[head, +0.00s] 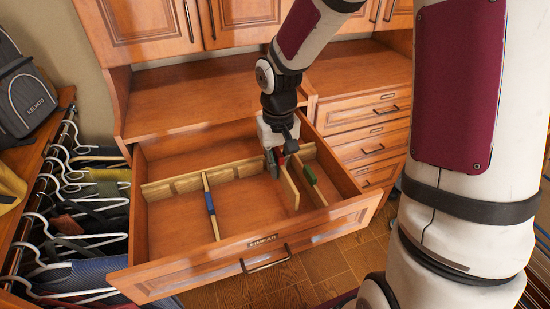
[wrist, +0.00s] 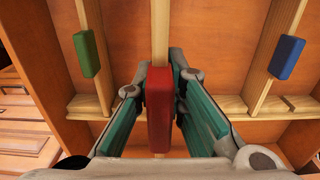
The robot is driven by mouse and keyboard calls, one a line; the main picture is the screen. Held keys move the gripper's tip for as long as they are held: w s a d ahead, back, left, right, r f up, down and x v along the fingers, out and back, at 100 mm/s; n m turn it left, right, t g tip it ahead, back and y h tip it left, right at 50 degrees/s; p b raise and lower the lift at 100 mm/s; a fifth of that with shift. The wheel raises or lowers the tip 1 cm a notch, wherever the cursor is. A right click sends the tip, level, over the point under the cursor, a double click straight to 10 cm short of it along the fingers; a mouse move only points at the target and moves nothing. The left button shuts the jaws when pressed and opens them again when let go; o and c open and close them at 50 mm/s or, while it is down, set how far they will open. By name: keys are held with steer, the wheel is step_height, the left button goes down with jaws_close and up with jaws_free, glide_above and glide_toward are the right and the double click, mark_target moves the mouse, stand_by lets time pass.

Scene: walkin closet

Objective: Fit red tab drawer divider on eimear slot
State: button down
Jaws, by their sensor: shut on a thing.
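The red tab drawer divider is a thin pale wooden strip (head: 290,188) with a red block (wrist: 160,112) on it. My gripper (wrist: 160,82) is shut on it at the red block, one teal-padded finger on each side. In the head view my gripper (head: 276,160) is low inside the open drawer, whose front carries an EIMEAR label (head: 263,241). A notched wooden rail (head: 187,184) crosses the drawer and also shows in the wrist view (wrist: 245,130). The held strip lies across the rail line. I cannot tell whether it sits in a notch, since my gripper hides that spot.
A blue tab divider (head: 210,203) stands to the left in the drawer and a green tab divider (head: 309,174) close on the right. The drawer front (head: 320,232) and sides enclose the space. Hangers with clothes (head: 80,200) are at the left. Closed drawers (head: 370,145) are at the right.

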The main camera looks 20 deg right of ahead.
steer(key=shift+d+f, duration=0.2)
step_height(320, 180, down, 4)
steer(key=shift+r+b, duration=0.15)
steer(key=shift+b, duration=1.05)
steer(key=shift+f+b, duration=0.5)
steer(key=shift+f, duration=0.75)
stand_by(1.1)
steer(key=shift+f, duration=0.35)
steer(key=shift+f+b, duration=0.7)
steer(key=shift+f, duration=0.25)
